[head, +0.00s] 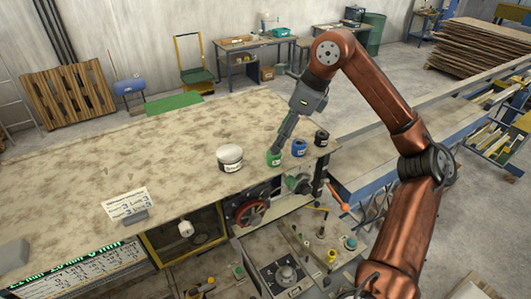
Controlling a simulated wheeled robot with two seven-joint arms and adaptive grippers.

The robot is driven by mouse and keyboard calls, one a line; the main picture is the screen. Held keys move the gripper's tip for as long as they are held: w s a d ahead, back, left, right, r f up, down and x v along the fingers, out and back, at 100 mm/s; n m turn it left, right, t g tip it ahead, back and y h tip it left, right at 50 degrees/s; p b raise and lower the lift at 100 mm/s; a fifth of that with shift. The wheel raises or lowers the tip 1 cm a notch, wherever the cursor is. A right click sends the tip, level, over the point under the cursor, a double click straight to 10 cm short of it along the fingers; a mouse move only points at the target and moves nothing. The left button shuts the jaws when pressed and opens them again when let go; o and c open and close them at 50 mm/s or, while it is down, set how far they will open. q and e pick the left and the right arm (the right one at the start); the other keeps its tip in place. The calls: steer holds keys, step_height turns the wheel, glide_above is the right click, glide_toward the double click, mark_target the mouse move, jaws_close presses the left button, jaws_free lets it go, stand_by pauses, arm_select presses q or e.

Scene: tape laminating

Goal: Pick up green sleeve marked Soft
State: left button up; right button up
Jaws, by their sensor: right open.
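The green sleeve (274,159) stands upright near the front right edge of the table. Its white label is too small to read. A blue sleeve (299,148) and a black sleeve (321,139) stand in a row to its right. My right gripper (279,146) reaches down from the upper right, with its open fingers at the top of the green sleeve. I cannot tell whether they touch it, and the fingers hide part of its top. My left gripper is not in view.
A white roll with a dark band (230,158) stands just left of the green sleeve. A sign card (124,204) stands at the table's front left, and a grey block (13,254) lies farther left. The table's (120,160) back and middle are clear. A control panel lies below the front edge.

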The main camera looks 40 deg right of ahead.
mark_target(274, 158)
steer(key=x, duration=0.7)
steer(key=shift+s+d+f+p, duration=0.15)
steer(key=shift+s+f+p, duration=0.1)
steer(key=shift+f+p, duration=0.1)
steer(key=shift+r, duration=0.1)
steer(key=c, duration=1.3)
